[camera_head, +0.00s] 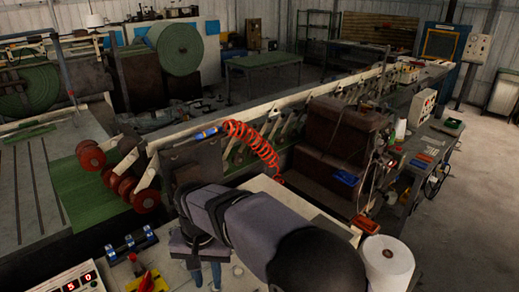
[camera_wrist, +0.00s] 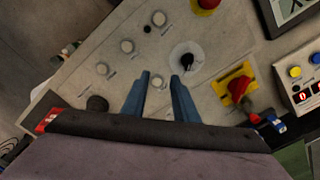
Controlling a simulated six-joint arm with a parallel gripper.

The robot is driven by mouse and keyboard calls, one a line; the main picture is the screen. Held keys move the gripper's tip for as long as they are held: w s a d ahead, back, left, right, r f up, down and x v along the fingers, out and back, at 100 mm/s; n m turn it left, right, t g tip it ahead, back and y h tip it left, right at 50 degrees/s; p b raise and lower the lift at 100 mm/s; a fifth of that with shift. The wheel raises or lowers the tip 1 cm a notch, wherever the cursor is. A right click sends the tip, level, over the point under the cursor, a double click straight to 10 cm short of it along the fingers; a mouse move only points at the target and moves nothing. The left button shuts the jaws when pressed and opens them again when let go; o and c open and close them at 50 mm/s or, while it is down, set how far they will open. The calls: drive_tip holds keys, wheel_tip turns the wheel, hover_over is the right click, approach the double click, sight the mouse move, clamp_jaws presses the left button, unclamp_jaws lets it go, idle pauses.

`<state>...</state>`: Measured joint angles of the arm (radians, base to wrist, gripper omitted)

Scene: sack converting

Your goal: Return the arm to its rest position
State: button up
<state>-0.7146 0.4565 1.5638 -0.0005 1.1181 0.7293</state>
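My gripper (camera_head: 208,272) is at the lower middle of the head view, over a pale control panel (camera_head: 182,275). In the wrist view my gripper (camera_wrist: 160,86) shows two blue fingers apart, with nothing held between them. Behind the gap lies the panel face (camera_wrist: 125,70) with several white knobs (camera_wrist: 127,46). A black selector knob (camera_wrist: 187,62) on a white dial is just right of the right finger. Whether the fingertips touch the panel is not clear.
A red-handled switch on a yellow plate (camera_wrist: 238,88) and a red button (camera_wrist: 207,4) are on the panel. A counter box with red digits (camera_head: 72,282) is at lower left. A white roll (camera_head: 385,262) stands right of my arm. The coiled red hose (camera_head: 255,145) is behind it.

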drive_tip(key=s+d+f, duration=0.2)
drive_tip(key=d, duration=1.7)
drive_tip(key=s+d+f, duration=0.3)
drive_tip(key=s+d, duration=0.7)
drive_tip(key=shift+d+f, duration=0.35)
drive_tip(key=shift+d, duration=0.05)
